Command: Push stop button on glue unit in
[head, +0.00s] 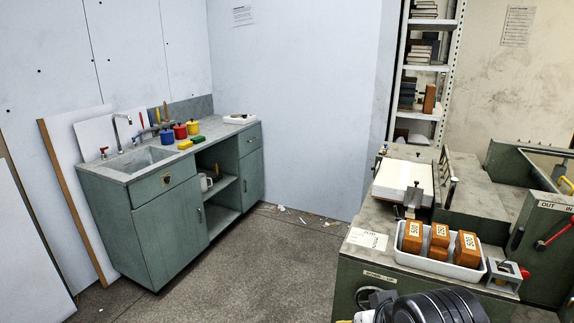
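A small red knob or button (524,273) shows at the right, on a grey bracket-like box (505,272) at the front corner of a green machine (400,283). It may be the stop button, but I cannot read a label on it. I cannot tell from this view whether it is pushed in. My gripper's fingers are not in view. A dark rounded part at the bottom edge appears to be my own arm, in front of the green machine and below the box.
A white tray (486,271) with orange-brown numbered blocks (437,241) sits left of the red knob. A red-handled lever (553,236) sticks out below an "OUT IN" label (556,206). A paper stack (404,180) lies behind. A green sink cabinet (166,240) stands left; the floor (265,255) between is mostly clear.

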